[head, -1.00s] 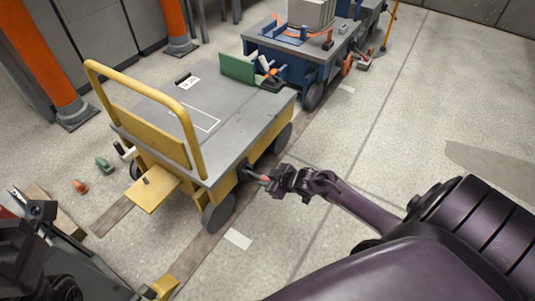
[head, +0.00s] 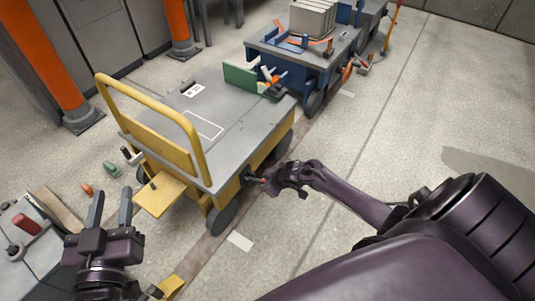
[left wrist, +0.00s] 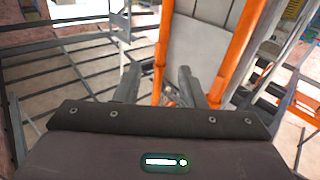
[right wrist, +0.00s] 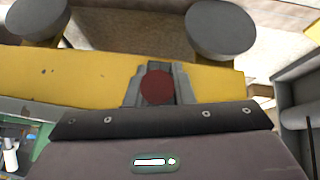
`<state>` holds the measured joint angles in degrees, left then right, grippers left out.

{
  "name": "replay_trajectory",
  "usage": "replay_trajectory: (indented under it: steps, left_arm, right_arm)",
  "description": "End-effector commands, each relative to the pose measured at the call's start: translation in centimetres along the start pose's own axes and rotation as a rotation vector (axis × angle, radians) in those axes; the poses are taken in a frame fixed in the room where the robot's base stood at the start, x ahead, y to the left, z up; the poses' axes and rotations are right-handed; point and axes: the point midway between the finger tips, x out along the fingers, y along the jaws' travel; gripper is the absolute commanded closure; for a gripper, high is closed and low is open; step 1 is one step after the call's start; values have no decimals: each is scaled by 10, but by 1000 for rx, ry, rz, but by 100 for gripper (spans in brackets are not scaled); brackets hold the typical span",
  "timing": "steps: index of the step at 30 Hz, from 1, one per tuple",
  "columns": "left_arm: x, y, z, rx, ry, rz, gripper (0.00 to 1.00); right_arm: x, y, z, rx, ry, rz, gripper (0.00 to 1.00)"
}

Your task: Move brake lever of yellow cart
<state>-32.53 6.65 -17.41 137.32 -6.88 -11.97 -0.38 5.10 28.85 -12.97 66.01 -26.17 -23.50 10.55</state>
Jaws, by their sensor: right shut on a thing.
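The yellow cart (head: 196,158) stands in the middle of the head view, with a grey deck and a yellow push handle. Its brake lever (head: 262,180) sticks out from the near right side, and only a little of its red grip shows there. In the right wrist view the round red end of the brake lever (right wrist: 157,87) sits between the fingers. My right gripper (head: 270,183) is shut on the brake lever, beside the cart's yellow side. My left gripper (head: 110,207) is open and empty, left of the cart and apart from it.
A blue cart (head: 300,62) carrying tools and pale blocks stands behind the yellow one. An orange post (head: 48,68) stands at the left. A grey unit with a red knob (head: 27,223) is at the lower left.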

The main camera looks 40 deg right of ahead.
Motion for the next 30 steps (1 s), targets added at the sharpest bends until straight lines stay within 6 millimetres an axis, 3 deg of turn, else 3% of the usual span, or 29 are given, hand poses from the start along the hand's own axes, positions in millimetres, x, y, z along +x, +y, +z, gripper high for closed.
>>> replay_trajectory:
  steps: [6,12,19,30]
  left_arm:
    - [-18,5,69,-16,-328,6,64]
    - [-40,9,109,-25,-525,12,64]
    - [-54,11,130,-30,-635,16,64]
    - [-58,12,134,-31,-658,17,64]
  right_arm:
    - [-3,1,-4,-5,-50,-9,100]
    - [-4,1,-5,-7,-78,-14,100]
    - [-4,1,-6,-8,-94,-16,100]
    - [-4,1,-6,-10,-97,-17,100]
